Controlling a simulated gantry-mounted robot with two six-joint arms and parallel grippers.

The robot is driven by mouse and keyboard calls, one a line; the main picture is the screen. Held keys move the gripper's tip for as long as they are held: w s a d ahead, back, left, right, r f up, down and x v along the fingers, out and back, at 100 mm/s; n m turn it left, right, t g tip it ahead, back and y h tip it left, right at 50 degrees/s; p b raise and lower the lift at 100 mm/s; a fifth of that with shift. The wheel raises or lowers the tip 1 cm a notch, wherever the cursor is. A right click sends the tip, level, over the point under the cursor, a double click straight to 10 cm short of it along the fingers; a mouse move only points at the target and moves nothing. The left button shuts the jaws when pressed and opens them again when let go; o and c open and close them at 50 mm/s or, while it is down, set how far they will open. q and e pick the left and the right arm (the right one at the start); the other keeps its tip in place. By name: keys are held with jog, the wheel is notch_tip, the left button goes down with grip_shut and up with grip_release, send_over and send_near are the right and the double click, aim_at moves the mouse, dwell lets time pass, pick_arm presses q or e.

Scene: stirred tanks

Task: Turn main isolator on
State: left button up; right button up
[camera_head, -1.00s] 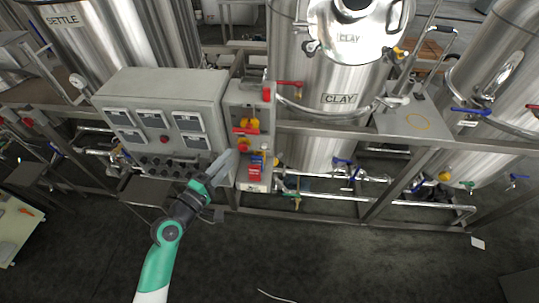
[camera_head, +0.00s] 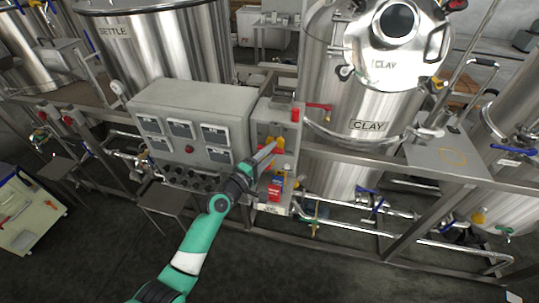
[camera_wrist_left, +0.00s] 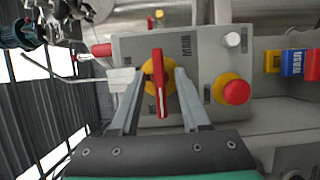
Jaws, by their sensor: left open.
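The main isolator is a red bar handle (camera_wrist_left: 159,84) on a yellow disc, beside the word MAIN on a grey box (camera_wrist_left: 205,47). In the left wrist view the handle runs up and down the picture. My left gripper (camera_wrist_left: 157,74) is open, with one finger on each side of the handle and a gap showing on both sides. In the head view my left gripper (camera_head: 268,152) reaches the front of the grey box (camera_head: 264,107) and partly hides the isolator there. My right gripper is out of view.
A red mushroom button (camera_wrist_left: 237,92) on yellow sits right of the isolator, with a white knob (camera_wrist_left: 232,39) above it. Yellow, blue and red blocks (camera_wrist_left: 290,63) lie further right. A large grey control panel (camera_head: 190,97) stands left of the box. The CLAY tank (camera_head: 340,90) is behind.

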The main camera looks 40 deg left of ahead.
pick_arm(q)
grip_shut()
jog(key=shift+r, duration=0.1)
